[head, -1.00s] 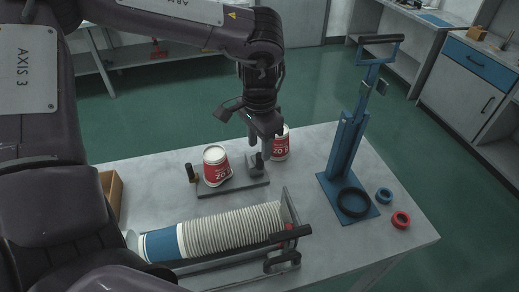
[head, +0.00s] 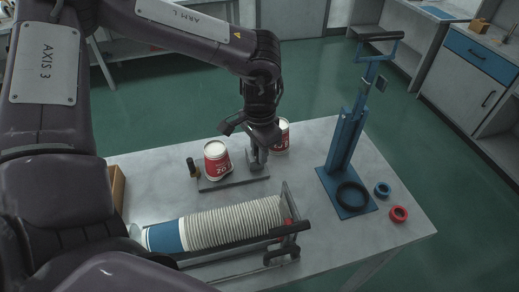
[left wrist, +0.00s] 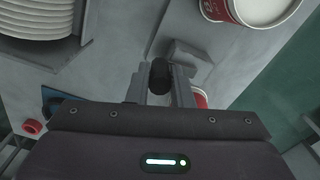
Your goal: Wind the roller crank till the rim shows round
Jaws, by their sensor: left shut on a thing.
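A red-and-white paper cup (head: 216,158) sits on the roller's grey base (head: 232,182), just left of my left gripper (head: 257,158). My left gripper points down at the right end of the base. In the left wrist view its fingers (left wrist: 160,82) are shut on a dark round knob, the crank handle (left wrist: 160,72). A grey block (left wrist: 187,62) of the roller is beside it. The cup's pale top shows in the head view, but its rim is too small to judge. The fingers partly hide the crank in the head view. My right gripper is not in view.
A second red-and-white cup (head: 282,136) stands behind my left gripper. A rack of stacked white cups (head: 240,222) lies in front. A blue stand (head: 343,150) is at right, with a blue ring (head: 382,189) and a red ring (head: 398,213) beside it.

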